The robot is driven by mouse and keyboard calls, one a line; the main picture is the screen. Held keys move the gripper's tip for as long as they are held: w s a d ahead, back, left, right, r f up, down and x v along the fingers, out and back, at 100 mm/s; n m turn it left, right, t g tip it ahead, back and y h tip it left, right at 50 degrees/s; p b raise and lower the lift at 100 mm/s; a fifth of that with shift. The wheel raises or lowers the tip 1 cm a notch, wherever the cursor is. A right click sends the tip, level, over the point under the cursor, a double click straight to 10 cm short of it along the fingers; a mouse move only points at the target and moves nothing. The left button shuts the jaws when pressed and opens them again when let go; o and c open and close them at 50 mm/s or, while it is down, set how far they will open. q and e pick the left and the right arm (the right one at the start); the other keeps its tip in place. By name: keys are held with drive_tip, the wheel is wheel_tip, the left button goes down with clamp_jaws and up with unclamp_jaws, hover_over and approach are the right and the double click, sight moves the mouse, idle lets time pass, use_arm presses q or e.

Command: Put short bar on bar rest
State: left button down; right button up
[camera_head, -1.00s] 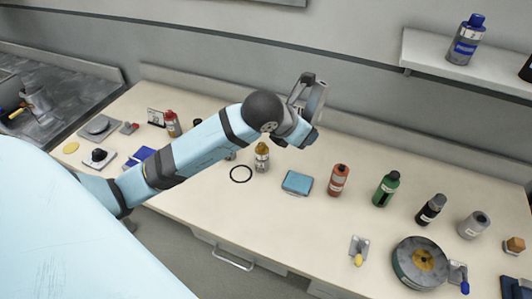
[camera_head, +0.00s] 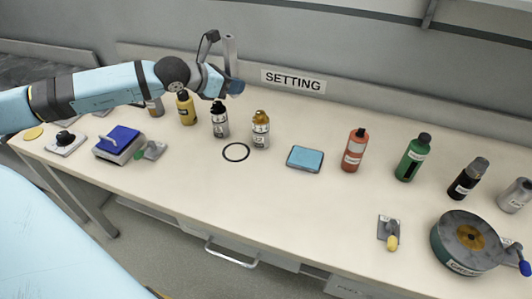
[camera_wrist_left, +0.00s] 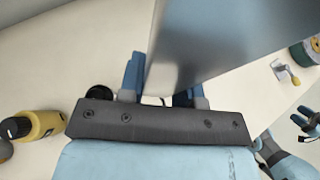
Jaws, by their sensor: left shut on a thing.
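My left gripper (camera_head: 234,87) is raised above the back of the bench and shut on a grey metal bar, which I take to be the short bar (camera_head: 229,50). The bar stands up from the fingers in the head view. In the left wrist view the bar's broad smooth face (camera_wrist_left: 215,40) fills the upper middle, between the blue fingertips of the left gripper (camera_wrist_left: 160,88). My right gripper (camera_wrist_left: 305,122) seems to show small at the right edge of that view; its jaws are unclear. I cannot make out a bar rest in either view.
The bench holds a black ring (camera_head: 236,152), a blue pad (camera_head: 305,158), a red bottle (camera_head: 354,150), a green bottle (camera_head: 413,157) and a round turntable-like drum (camera_head: 467,243). A yellow bottle (camera_head: 186,107) stands below my left arm. A "SETTING" sign (camera_head: 293,81) is on the wall.

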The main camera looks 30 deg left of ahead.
sight(239, 148)
use_arm(q)
wheel_tip(239, 148, down, 19)
drive_tip(key=shift+f+b, duration=0.1)
drive_tip(key=shift+b, duration=0.25)
drive_tip(key=shift+f, duration=0.2)
drive_tip(key=c, duration=0.8)
unclamp_jaws()
drive_tip(key=shift+r, duration=0.1)
